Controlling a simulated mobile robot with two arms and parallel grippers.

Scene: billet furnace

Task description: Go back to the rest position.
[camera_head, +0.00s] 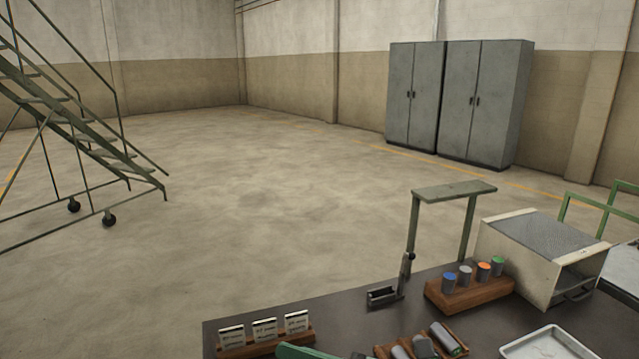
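Neither of my grippers shows in the head view, so I cannot see what they hold or how they stand. A dark workbench (340,325) fills the lower right. On it a cream box-like furnace (515,262) with a mesh top has an open front. A wooden block (470,292) beside it holds several upright grey billets (464,276) with blue, white, orange and green tops. A wooden rack (458,343) at the bottom edge holds grey cylinders lying tilted, partly cut off.
A metal tray (545,342) lies at bottom right. A card stand (265,338), a dark fixture with a lever (384,295) and a green frame (454,191) stand along the bench. Rolling stairs (85,135) are at left, grey cabinets (458,103) behind. The floor (230,200) between is clear.

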